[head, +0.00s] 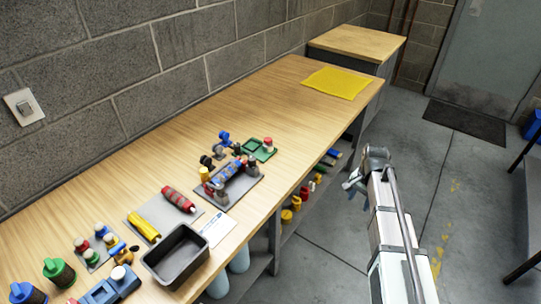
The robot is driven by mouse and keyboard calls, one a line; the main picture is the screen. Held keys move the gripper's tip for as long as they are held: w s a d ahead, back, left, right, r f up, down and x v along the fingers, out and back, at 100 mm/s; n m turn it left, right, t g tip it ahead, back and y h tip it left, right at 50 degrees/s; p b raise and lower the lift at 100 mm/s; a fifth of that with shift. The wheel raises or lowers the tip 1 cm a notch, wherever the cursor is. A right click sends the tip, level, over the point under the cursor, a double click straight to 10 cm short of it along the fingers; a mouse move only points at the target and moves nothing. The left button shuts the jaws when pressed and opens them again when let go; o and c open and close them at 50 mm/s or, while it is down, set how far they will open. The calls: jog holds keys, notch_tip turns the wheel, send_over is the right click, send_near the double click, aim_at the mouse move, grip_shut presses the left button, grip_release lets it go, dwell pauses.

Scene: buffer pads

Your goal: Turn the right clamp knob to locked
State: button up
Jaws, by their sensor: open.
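A fixture with a dark grey base plate (246,189) sits on the wooden workbench, near its front edge. A blue and red part lies across the middle of the fixture. Small upright pieces stand around it, among them a blue-topped piece (224,137) at the back and a yellow one (204,174) at the left. They are too small to tell which is the right clamp knob or how it is turned. My gripper (350,184) is open and empty, off the bench's front edge, to the right of the fixture and apart from it.
A black tray (148,258), a grey mat (158,210) with a red and a yellow cylinder, and a green tray (268,153) lie near the fixture. A yellow cloth (337,82) lies at the far end. The bench between cloth and green tray is clear.

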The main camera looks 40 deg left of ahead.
jog(key=s+a+r, duration=0.1)
jog(key=a+r, duration=0.3)
jog(key=a, duration=0.3)
jog(key=s+a+r+m, duration=0.1)
jog(key=a+r, duration=0.3)
jog(key=a, duration=0.3)
jog(key=s+a+r, duration=0.1)
jog(key=a+r, duration=0.3)
jog(key=a, duration=0.3)
jog(key=m, duration=0.2)
send_near(252, 158)
notch_tip(252, 158, down, 9)
jog(key=shift+r, duration=0.1)
jog(key=c, duration=1.1)
jog(key=shift+o, duration=0.2)
